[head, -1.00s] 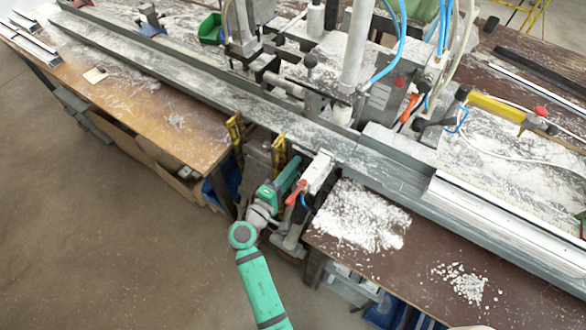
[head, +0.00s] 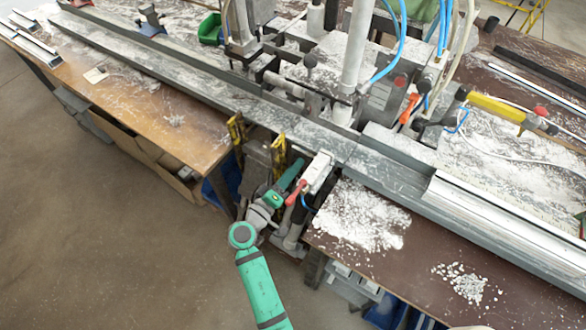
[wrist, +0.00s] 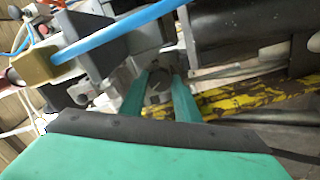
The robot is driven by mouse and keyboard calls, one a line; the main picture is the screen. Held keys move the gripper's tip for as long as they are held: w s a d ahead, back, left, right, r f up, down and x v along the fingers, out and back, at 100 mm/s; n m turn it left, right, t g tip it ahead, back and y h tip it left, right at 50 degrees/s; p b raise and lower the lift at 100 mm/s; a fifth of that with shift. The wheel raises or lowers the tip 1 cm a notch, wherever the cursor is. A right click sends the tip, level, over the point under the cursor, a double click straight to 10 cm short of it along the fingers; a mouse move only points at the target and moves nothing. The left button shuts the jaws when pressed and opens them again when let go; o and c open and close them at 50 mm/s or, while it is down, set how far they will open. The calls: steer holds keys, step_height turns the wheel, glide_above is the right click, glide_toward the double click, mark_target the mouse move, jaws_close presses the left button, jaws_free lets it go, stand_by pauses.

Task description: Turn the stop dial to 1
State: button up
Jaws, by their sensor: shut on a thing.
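My gripper (head: 298,170) reaches up to the front edge of the machine bench, just left of a white block with a red lever. In the wrist view, the two green fingers of my gripper (wrist: 160,90) are shut on a small round grey knob, which I take to be the stop dial (wrist: 158,86). One finger is on each side of it. Its markings and setting cannot be read. In the head view the dial cannot be made out at my fingertips.
A red-handled lever on a white block (head: 317,173) is close to the right of my gripper. A blue hose (wrist: 120,30) crosses near the fingers. Yellow worn bars (wrist: 235,98) run to the right. A long metal rail (head: 330,140) spans the bench. The floor at left is clear.

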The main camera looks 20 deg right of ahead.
steer(key=shift+a, duration=0.25)
steer(key=o, duration=1)
steer(key=shift+o, duration=0.2)
steer(key=shift+d, duration=0.15)
steer(key=v, duration=1)
steer(key=shift+s+a, duration=0.3)
steer(key=shift+f, duration=0.1)
